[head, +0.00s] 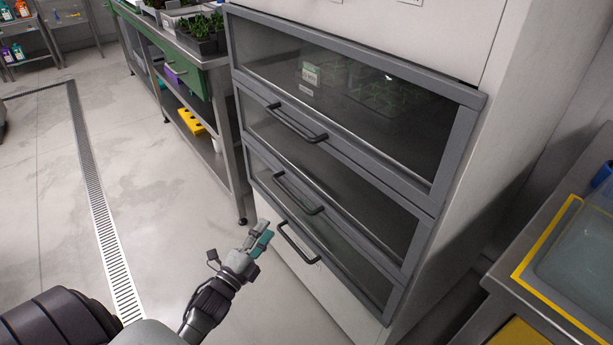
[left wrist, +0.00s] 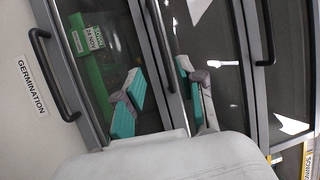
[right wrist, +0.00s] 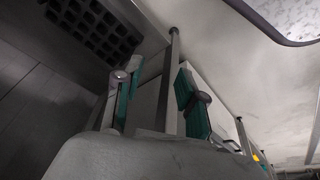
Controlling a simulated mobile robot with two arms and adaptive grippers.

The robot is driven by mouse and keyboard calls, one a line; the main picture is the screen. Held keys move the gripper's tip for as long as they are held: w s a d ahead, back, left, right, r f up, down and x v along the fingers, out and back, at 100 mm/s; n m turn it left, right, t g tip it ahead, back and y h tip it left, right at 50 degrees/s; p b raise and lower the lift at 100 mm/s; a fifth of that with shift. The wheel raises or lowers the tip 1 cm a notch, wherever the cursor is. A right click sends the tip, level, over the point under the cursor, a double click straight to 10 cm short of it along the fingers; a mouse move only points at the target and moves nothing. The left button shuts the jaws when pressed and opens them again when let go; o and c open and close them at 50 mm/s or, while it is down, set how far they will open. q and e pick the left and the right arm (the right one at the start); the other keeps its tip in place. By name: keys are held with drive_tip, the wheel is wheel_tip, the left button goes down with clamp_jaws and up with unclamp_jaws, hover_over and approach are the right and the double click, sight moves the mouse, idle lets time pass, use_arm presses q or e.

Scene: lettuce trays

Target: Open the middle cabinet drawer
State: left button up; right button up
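The cabinet's middle drawer (head: 330,190) is shut, with a dark glass front in a grey frame. Its black bar handle (head: 298,193) is on the lower frame bar. The left wrist view shows this middle handle (left wrist: 156,48) above and between my fingertips, and the fingers do not close on it. My left gripper (head: 261,240) is open and empty, in front of the cabinet, left of the bottom drawer's handle (head: 298,243) in the head view. My right gripper (right wrist: 155,100) is open and empty, seen only in the right wrist view.
The top drawer handle (head: 297,122) is above, and the top and bottom drawers are also shut. A metal bench (head: 215,62) with plant trays stands left of the cabinet. The floor (head: 160,170) at left is clear.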

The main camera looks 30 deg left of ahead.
use_arm(q)
drive_tip(key=b, duration=0.1)
approach(291, 193)
drive_tip(key=w, duration=0.8)
drive_tip(key=w+r+b, duration=0.1)
drive_tip(key=w, duration=0.1)
drive_tip(key=shift+s, duration=0.1)
use_arm(e)
drive_tip(key=shift+s+d+r, duration=0.15)
drive_tip(key=shift+s+r, duration=0.45)
drive_tip(key=shift+r, duration=0.35)
use_arm(q)
clamp_jaws()
